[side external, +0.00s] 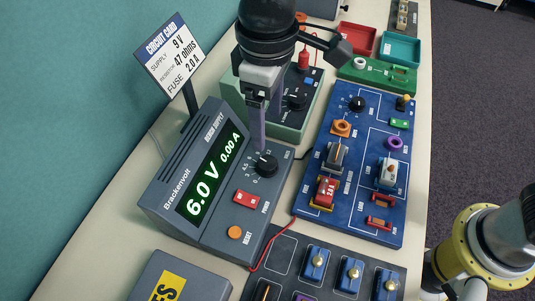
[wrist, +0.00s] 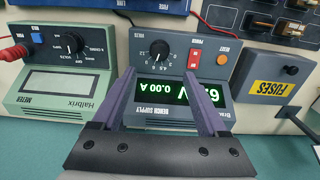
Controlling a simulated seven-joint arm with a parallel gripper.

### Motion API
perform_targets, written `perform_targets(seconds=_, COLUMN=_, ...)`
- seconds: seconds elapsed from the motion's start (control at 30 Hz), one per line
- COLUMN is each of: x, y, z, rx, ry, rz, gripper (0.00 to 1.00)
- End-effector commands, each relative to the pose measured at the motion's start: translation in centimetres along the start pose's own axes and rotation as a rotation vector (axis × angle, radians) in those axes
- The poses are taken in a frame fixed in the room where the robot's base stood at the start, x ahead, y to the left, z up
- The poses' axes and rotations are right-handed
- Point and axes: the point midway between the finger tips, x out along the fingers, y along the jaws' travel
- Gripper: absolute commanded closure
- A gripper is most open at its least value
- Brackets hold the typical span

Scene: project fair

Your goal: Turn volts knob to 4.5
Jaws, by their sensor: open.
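The grey bench supply (side external: 171,189) has a lit green display (side external: 206,184) reading 6.0 V and 0.00 A. Its black volts knob (side external: 266,166) sits at the panel's upper right, ringed by printed numbers; the knob (wrist: 159,48) also shows upright in the wrist view. My gripper (side external: 260,148) is above the panel with its purple fingers pointing down at the knob. In the wrist view my gripper (wrist: 160,75) is open and empty, its fingers spread to either side of the knob's line. I cannot tell whether a fingertip touches the knob.
A red power switch (side external: 246,198) and an orange reset button (side external: 235,232) are close to the knob. A green meter (wrist: 66,78) stands beside the supply. A blue circuit board (side external: 355,170) lies to the right. A card (side external: 170,55) stands behind, listing 9 V.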

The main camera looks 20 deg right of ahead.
Motion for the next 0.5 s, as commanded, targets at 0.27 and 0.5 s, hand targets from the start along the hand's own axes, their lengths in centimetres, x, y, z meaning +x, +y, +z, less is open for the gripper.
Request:
perform_targets(seconds=0.27, x=5.6, y=0.1, z=0.1, rx=0.001, ry=-0.005, rz=0.0, gripper=0.24)
perform_targets(seconds=0.5, x=9.5, y=0.1, z=0.1, rx=0.002, ry=-0.003, rz=0.0, gripper=0.24)
